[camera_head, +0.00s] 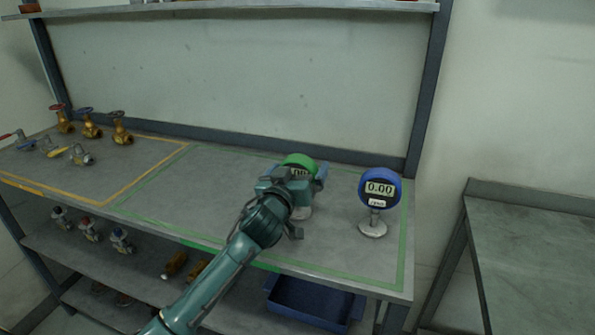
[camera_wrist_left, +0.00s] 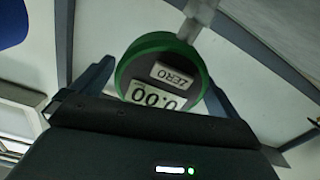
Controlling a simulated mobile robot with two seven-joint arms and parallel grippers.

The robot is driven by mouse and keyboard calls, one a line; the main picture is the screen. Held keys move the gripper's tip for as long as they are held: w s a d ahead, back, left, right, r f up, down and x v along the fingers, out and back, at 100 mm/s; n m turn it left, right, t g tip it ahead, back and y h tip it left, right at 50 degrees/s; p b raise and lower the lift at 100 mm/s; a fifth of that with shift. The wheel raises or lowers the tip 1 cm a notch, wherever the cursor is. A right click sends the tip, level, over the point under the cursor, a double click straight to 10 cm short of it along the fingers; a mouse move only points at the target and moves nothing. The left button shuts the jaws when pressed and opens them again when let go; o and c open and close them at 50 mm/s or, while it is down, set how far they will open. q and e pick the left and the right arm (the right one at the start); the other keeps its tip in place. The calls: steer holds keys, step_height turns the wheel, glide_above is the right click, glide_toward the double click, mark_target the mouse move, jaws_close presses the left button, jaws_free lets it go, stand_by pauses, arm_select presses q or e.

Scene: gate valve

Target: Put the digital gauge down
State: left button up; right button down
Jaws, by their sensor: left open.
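A green digital gauge (camera_head: 300,160) stands on the bench inside the green-taped area, partly hidden behind my left gripper (camera_head: 300,185). In the left wrist view the green gauge (camera_wrist_left: 158,72) shows its display and ZERO button upside down, between the two fingers of my left gripper (camera_wrist_left: 155,80). The left gripper is open around the gauge. A blue digital gauge (camera_head: 379,190) reading 0.00 stands upright on a round base to the right of the gripper. My right gripper is not in view.
Brass valves (camera_head: 91,130) and smaller valves (camera_head: 80,155) stand in the orange-taped area at the left. A blue bin (camera_head: 312,305) and more valves (camera_head: 89,230) sit on the lower shelf. The green-taped area (camera_head: 185,200) is clear left of the gripper.

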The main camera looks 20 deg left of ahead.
arm_select(q)
steer(key=shift+r, duration=0.15)
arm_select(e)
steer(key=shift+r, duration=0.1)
arm_select(q)
steer(key=s, duration=1.2)
steer(key=shift+a+b, duration=0.25)
steer(key=shift+b, duration=0.2)
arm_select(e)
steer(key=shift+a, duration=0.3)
arm_select(q)
steer(key=shift+s, duration=0.1)
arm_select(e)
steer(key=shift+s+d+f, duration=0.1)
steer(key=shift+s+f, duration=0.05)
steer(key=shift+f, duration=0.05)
